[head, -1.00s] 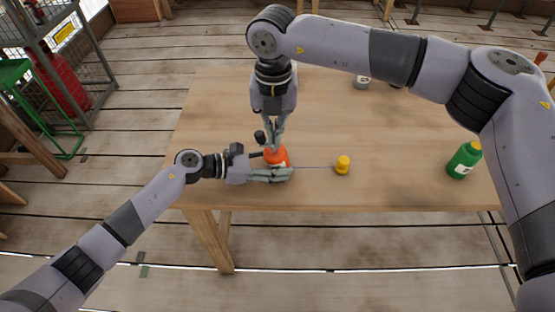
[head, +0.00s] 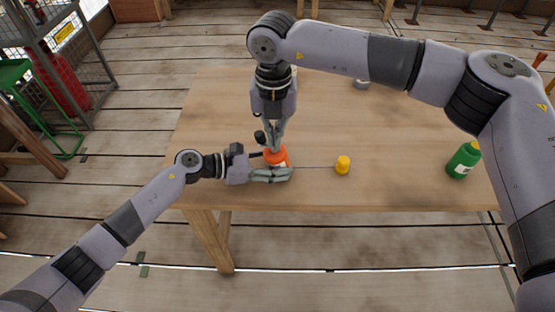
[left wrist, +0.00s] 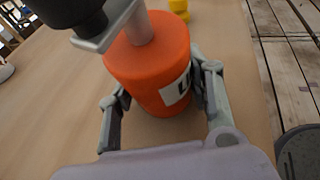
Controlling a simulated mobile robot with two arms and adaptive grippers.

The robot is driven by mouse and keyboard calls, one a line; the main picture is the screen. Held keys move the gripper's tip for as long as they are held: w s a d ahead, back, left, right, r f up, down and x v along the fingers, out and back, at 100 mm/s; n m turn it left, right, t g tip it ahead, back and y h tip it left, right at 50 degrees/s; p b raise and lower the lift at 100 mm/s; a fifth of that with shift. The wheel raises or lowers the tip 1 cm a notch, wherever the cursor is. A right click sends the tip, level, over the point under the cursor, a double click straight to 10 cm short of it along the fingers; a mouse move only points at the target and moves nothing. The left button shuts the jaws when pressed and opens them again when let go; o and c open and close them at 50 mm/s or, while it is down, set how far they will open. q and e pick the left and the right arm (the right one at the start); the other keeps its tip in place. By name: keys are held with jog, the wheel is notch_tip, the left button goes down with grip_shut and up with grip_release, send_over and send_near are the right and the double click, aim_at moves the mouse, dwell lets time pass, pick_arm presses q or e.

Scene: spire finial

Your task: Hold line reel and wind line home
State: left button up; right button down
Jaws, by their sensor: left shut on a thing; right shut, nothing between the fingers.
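The orange line reel (head: 279,157) stands on the wooden table near its front edge, with a pale label on its side. My left gripper (head: 284,175) is shut on the reel low down; in the left wrist view its fingers lie on both sides of the reel (left wrist: 148,62). A thin line (head: 313,167) runs from the reel to a yellow weight-like piece (head: 343,165) on the table at the right. My right gripper (head: 274,143) is shut and empty, pointing down right at the reel's top, by its crank. Whether it touches the crank is hidden.
A green bottle (head: 464,160) stands at the table's right. A grey round item (head: 361,83) is at the back, partly behind my right arm. The wooden table (head: 400,125) is otherwise clear in the middle. A metal rack with a red cylinder (head: 62,80) stands off the table at the left.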

aim_at(266, 142)
jog(key=shift+f, duration=1.05)
jog(key=shift+w, duration=0.15)
jog(key=shift+w+a, duration=0.15)
jog(key=shift+w, duration=0.3)
jog(key=shift+w+a, duration=0.6)
jog(key=shift+w, duration=0.35)
dwell(1.0)
jog(key=shift+w, duration=0.4)
jog(key=shift+w+d, duration=0.5)
jog(key=shift+w, duration=0.05)
dwell(0.7)
jog(key=shift+s+a, duration=0.15)
jog(key=shift+a, duration=0.2)
